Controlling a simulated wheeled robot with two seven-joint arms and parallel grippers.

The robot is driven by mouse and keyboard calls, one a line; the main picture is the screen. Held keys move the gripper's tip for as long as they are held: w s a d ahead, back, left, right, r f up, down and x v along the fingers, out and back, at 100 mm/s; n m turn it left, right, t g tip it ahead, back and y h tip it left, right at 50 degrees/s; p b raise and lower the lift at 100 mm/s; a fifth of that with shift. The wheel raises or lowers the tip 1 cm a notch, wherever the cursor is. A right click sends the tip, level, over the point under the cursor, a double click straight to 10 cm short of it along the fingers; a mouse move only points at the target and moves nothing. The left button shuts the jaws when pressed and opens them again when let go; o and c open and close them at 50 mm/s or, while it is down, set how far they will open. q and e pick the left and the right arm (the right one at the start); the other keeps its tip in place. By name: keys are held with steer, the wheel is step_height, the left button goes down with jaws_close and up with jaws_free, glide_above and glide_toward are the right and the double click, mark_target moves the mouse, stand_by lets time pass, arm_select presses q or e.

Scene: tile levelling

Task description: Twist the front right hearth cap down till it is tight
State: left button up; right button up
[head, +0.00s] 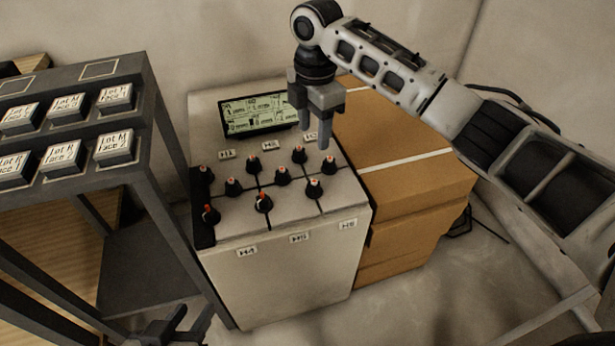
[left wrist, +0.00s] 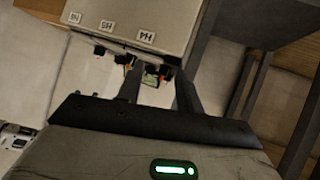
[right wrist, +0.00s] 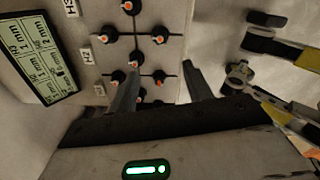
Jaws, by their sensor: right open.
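The tile-topped pale block (head: 275,262) carries several black caps with red-orange tips. The front right cap (head: 315,190) stands upright near the front right corner; it also shows in the right wrist view (right wrist: 158,36). My right gripper (head: 318,128) is open and empty, pointing down above the back right of the caps, apart from them. Its fingers partly hide the block's back right area. My left gripper (head: 180,328) is low in front of the block, left of its front face, with its fingers apart and empty; the left wrist view shows the front face (left wrist: 185,12).
A display (head: 258,115) stands at the block's back. A dark rack (head: 70,100) with several labelled tiles is on the left. Stacked cardboard boxes (head: 415,190) stand right of the block. Yellow-and-black tools (right wrist: 275,48) show in the right wrist view.

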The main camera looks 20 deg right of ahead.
mark_target(314, 181)
step_height(314, 181, down, 14)
steer(key=b, duration=0.3)
steer(key=shift+d+b, duration=0.15)
steer(key=shift+b, duration=0.15)
steer(key=shift+f, duration=0.65)
arm_select(q)
step_height(314, 181, down, 6)
steer(key=d+g, duration=0.1)
steer(key=shift+w+d, duration=0.3)
steer(key=shift+w, duration=0.05)
steer(key=shift+h, duration=0.3)
arm_select(e)
steer(key=c, duration=1)
